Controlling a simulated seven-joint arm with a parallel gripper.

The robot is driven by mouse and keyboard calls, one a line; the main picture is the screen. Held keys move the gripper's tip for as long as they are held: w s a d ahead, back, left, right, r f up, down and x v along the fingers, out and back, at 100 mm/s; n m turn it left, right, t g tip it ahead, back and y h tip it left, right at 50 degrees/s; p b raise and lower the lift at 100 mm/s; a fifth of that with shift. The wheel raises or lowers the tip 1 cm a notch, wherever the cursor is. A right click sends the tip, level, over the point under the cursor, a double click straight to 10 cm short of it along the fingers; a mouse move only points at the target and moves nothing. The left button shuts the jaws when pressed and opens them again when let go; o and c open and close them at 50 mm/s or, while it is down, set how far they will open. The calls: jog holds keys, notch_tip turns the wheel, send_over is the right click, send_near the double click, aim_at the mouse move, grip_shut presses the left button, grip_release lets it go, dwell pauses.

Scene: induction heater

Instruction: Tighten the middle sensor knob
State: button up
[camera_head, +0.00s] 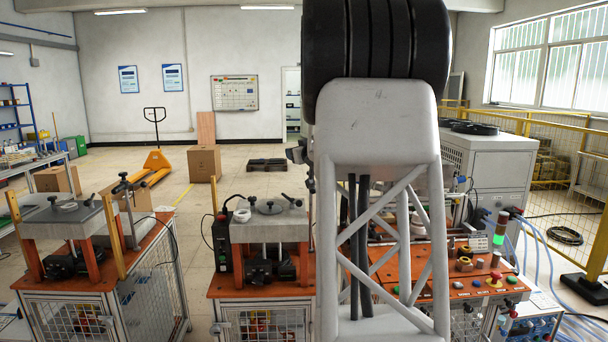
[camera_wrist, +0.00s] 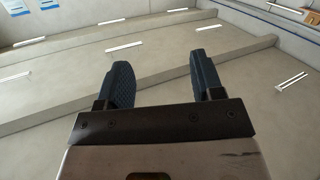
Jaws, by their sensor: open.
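My gripper (camera_wrist: 161,66) shows in the wrist view with its two dark blue fingers apart and nothing between them. Beyond the fingers are only wall, ceiling and strip lights, so it is not at any knob. In the head view my arm fills the middle and the fingers cannot be made out. I cannot tell for sure which part is the middle sensor knob. A grey-topped station (camera_head: 270,230) left of my arm carries small dark knobs and a lever on its plate. My arm hides part of the benches behind it.
Another grey-topped station (camera_head: 62,220) stands at the left. An orange panel (camera_head: 470,284) at the right carries buttons and brass-coloured parts, beside a green-lit signal lamp (camera_head: 500,235). A white cabinet (camera_head: 490,165) stands behind. Open floor lies beyond, with a cardboard box (camera_head: 204,162) and a pallet jack (camera_head: 156,160).

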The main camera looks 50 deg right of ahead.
jog(key=s+d+f+n+t+y, duration=0.2)
jog(key=s+d+f+y, duration=0.2)
jog(key=d+f, duration=0.6)
jog(key=shift+s+d+f+y, duration=0.4)
jog(key=shift+y, duration=0.6)
jog(key=shift+w, duration=3.9)
jog(key=shift+c, duration=0.4)
jog(key=c, duration=0.8)
